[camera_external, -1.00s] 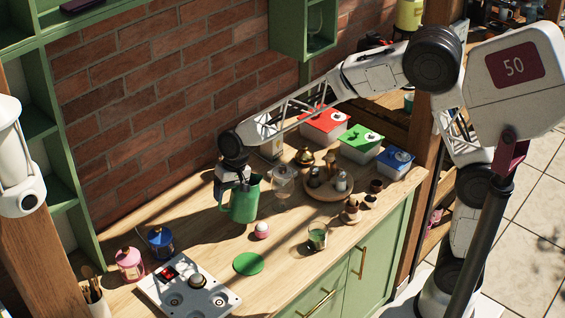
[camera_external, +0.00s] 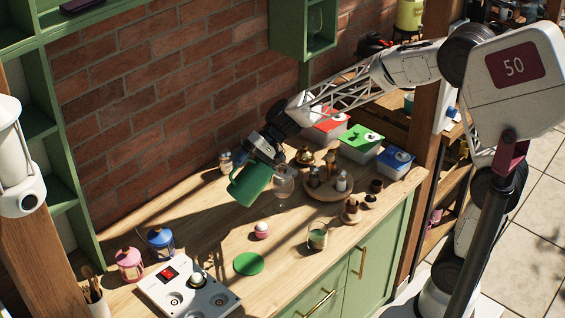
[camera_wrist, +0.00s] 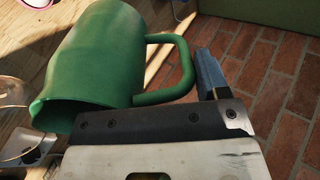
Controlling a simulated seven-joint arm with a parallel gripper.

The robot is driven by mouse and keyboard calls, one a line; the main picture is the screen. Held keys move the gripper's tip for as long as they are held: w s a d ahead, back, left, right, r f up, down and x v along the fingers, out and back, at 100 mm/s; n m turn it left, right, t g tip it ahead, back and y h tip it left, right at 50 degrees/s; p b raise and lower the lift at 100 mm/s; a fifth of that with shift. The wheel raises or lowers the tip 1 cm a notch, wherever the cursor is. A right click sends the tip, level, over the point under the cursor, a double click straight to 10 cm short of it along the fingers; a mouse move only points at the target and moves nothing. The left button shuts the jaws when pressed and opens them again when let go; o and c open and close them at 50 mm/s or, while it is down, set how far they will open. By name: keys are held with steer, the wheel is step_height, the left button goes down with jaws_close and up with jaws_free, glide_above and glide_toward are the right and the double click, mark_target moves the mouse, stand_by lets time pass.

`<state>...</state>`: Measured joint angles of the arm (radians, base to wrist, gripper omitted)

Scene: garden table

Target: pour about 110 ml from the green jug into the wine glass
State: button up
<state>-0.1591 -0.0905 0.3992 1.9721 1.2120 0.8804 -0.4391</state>
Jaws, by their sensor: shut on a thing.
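The green jug (camera_external: 250,184) is held above the counter and tilted, its mouth toward the right in the external view. In the wrist view the jug (camera_wrist: 95,62) lies tipped with its mouth at lower left. My gripper (camera_external: 266,146) is shut on the jug's handle (camera_wrist: 184,75). The wine glass (camera_external: 284,181) stands upright on the counter just right of the jug, close to its mouth. A clear rim, likely the glass (camera_wrist: 14,105), shows at the left edge of the wrist view. I cannot see any stream of liquid or the level in the glass.
A round wooden tray (camera_external: 322,196) with small jars stands right of the glass. Lidded boxes (camera_external: 361,140) stand behind right.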

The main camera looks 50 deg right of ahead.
steer(key=shift+s+d+r+y, duration=0.15)
steer(key=shift+d+r+y, duration=0.55)
steer(key=shift+r+y, duration=0.25)
steer(key=shift+s+d+r+t+y, duration=0.2)
steer(key=shift+d+r+t+y, duration=0.3)
steer(key=shift+d+r+y, duration=0.55)
steer(key=shift+s+d+r+y+b, duration=0.1)
steer(key=shift+s+d+y+b, duration=0.15)
steer(key=shift+d+y, duration=0.35)
steer(key=shift+s+d+r+y+b, duration=0.1)
steer(key=shift+d+y+b, duration=0.1)
steer(key=shift+d+y, duration=0.4)
stand_by(1.6)
steer(key=a+h, duration=0.1)
steer(key=a+f+h, duration=0.1)
steer(key=a, duration=0.1)
steer(key=w+a+f+h, duration=0.1)
steer(key=shift+a+h, duration=0.2)
steer(key=shift+h, duration=0.1)
steer(key=shift+w+a+f+g+h, duration=0.1)
steer(key=shift+a+f+g+h, duration=0.35)
steer(key=shift+f+h, duration=0.3)
steer(key=shift+a, duration=0.1)
